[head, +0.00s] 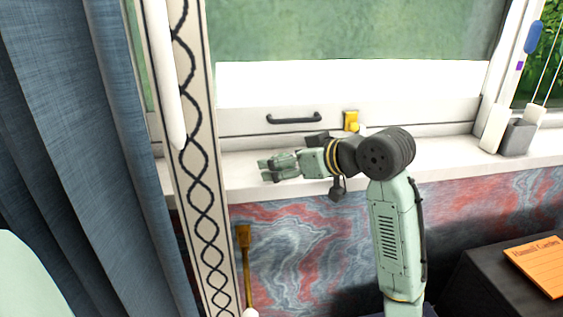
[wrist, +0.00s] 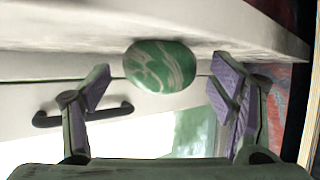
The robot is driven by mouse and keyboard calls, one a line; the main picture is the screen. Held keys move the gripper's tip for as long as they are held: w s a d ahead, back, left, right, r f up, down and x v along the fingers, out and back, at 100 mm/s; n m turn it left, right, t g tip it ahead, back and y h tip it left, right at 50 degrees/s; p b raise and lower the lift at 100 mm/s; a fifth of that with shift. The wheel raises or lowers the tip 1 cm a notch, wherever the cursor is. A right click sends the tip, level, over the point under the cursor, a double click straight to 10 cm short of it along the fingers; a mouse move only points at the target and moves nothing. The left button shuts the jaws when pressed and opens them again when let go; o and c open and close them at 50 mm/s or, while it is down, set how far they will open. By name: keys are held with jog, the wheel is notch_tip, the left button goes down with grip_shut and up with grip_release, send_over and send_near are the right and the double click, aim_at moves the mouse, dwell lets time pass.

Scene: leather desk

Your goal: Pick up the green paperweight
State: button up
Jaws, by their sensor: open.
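The green paperweight (wrist: 160,66), rounded with pale swirls, shows in the wrist view on the white sill, in the gap between my gripper's two fingers. My gripper (head: 266,170) is open, with a finger to each side of the paperweight and visible space on both sides. Whether the fingertips reach past it in depth is unclear. In the head view my gripper is low over the white window sill, pointing left, and I cannot make out the paperweight there.
The white sill (head: 445,158) runs below the window, with a dark handle (head: 293,119) and a yellow item (head: 351,120) behind my arm. A patterned post (head: 196,190) and blue curtain (head: 85,150) stand left. An orange notepad (head: 540,265) lies on a dark surface at right.

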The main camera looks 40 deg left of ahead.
jog(key=shift+c, duration=0.5)
jog(key=c, duration=1.3)
